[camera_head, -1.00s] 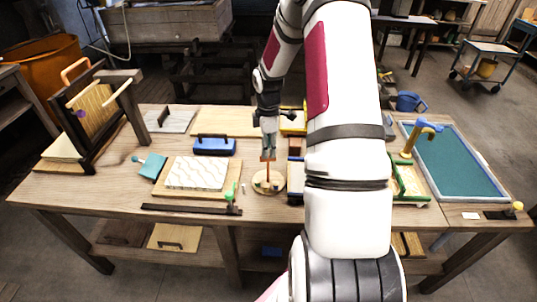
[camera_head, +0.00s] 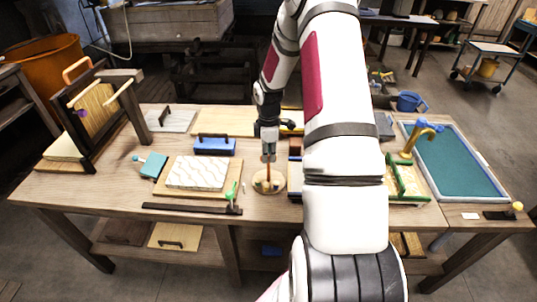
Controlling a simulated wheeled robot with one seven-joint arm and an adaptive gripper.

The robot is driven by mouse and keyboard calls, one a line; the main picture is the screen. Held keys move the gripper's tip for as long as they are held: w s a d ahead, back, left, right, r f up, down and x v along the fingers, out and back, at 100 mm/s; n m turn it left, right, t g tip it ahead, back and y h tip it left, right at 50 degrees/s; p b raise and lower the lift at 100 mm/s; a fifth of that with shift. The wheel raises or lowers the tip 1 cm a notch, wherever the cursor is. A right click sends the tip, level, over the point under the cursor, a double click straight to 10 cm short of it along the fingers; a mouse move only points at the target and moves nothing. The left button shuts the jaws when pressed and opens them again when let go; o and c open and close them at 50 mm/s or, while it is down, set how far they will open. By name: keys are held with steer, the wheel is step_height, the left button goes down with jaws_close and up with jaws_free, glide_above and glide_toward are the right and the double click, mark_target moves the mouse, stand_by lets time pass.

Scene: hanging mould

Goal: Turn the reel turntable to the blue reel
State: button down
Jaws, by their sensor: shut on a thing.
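The reel turntable (camera_head: 258,187) is a small round wooden disc on the table, with a thin reddish upright post (camera_head: 269,172) near its middle. Small reels sit on the disc, but their colours are too small to tell apart, so I cannot tell which one is blue. My gripper (camera_head: 269,158) points down over the turntable and is shut on the top of the post. My arm covers the table to the right of the turntable.
A blue block with a handle (camera_head: 214,145) stands behind. A dark bar (camera_head: 191,208) lies in front.

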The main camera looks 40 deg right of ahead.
steer(key=shift+m, duration=0.3)
steer(key=m, duration=0.4)
steer(key=shift+m, duration=0.3)
steer(key=m+b, duration=0.1)
steer(key=m, duration=0.4)
steer(key=m+b, duration=0.2)
steer(key=m, duration=0.3)
steer(key=shift+w+m, duration=0.1)
steer(key=shift+m, duration=0.3)
steer(key=shift+m+b, duration=0.6)
steer(key=shift+m, duration=1.3)
steer(key=c, duration=1.7)
jaws_free()
